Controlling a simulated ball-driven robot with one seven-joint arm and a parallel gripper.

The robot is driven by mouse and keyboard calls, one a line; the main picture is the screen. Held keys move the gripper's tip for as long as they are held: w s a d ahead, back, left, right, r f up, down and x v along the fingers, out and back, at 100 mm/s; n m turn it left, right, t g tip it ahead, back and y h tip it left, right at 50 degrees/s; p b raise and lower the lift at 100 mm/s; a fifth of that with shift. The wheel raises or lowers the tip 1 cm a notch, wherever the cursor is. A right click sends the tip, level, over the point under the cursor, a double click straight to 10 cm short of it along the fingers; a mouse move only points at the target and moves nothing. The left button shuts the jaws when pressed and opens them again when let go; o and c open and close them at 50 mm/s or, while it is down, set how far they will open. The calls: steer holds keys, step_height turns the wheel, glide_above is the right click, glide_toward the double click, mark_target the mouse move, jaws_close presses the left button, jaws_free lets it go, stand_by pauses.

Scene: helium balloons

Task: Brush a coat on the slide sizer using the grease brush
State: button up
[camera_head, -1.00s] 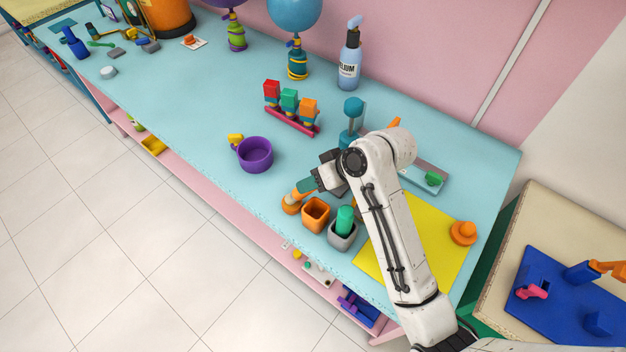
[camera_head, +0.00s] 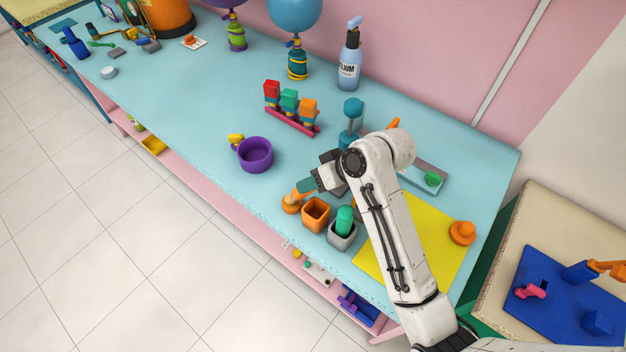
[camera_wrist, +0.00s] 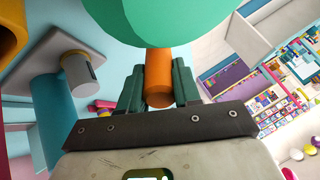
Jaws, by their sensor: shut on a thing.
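My gripper (camera_wrist: 159,88) is shut on an orange handle (camera_wrist: 159,72), which I take to be the grease brush. A large green rounded form (camera_wrist: 160,20) covers the top of the wrist view, right above the handle; the brush's working end is not clear. In the head view my gripper (camera_head: 303,187) is low over the table's front edge, beside an orange piece (camera_head: 291,205). A grey plate with a green knob (camera_head: 432,179), which may be the slide sizer, lies right of my arm, partly hidden by it and apart from my gripper.
An orange square cup (camera_head: 316,213) and a grey cup (camera_head: 342,238) holding a green cylinder stand by my gripper. A teal post (camera_head: 352,115), a purple bowl (camera_head: 257,154) and a pink rack (camera_head: 292,123) stand behind. A yellow mat (camera_head: 435,235) lies right. The table's middle left is clear.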

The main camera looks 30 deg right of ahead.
steer(key=shift+f, duration=0.1)
stand_by(0.4)
steer(key=shift+r, duration=3.6)
